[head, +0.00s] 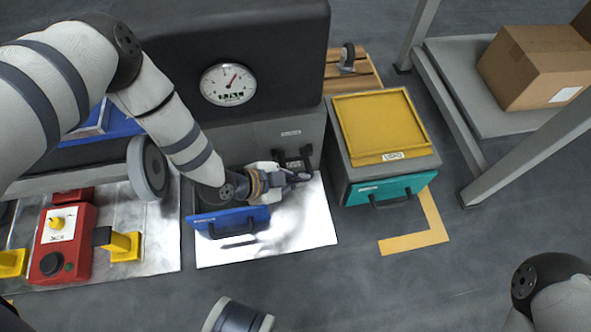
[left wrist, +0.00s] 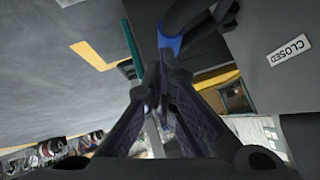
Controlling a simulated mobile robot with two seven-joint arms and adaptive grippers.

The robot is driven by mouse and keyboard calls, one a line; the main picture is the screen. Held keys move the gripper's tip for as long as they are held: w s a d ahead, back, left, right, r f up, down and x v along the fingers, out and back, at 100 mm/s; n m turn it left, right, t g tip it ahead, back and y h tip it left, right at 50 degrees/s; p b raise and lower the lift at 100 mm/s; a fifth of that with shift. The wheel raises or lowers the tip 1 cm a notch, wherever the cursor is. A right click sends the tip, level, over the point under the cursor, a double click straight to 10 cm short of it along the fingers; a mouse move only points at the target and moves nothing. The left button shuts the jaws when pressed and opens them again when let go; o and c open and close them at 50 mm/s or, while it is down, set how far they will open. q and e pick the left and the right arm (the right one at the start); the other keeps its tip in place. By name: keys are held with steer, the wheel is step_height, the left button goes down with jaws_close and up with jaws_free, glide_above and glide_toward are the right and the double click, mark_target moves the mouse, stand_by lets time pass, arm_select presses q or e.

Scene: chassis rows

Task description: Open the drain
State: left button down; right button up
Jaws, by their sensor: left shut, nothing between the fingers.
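A grey machine housing (head: 300,118) with a round gauge (head: 228,84) stands at the top middle of the head view. A blue drawer front (head: 230,222) with a black handle is low on it. A dark bracket-like part (head: 306,152) is on the housing just behind my left gripper (head: 298,178). I cannot tell whether it is the drain. In the left wrist view, a "CLOSED" label (left wrist: 289,51) is on a grey panel, and a dark curved part with a blue piece (left wrist: 171,42) is just beyond the fingers. My left gripper is shut and empty; contact is unclear. My right gripper is out of view.
A cabinet with a yellow lid (head: 382,126) and teal drawer front (head: 383,190) stands right of the housing. A red control box (head: 64,240) is at the left. A rack with a cardboard box (head: 535,65) is at the right.

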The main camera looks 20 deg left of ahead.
arm_select(q)
step_height(320, 180, down, 11)
steer(key=s+m+t+y+b, duration=0.1)
steer(key=m+t+y+b, duration=0.1)
steer(key=m+t+b, duration=0.2)
steer(key=shift+d+t+b, duration=0.4)
steer(key=shift+t+b, duration=0.35)
steer(key=shift+t, duration=0.55)
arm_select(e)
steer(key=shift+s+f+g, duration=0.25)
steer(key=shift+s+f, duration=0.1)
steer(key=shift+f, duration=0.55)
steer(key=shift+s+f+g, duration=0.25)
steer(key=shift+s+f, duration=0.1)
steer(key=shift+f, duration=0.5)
arm_select(q)
steer(key=shift+s, duration=0.1)
steer(key=shift+r, duration=0.1)
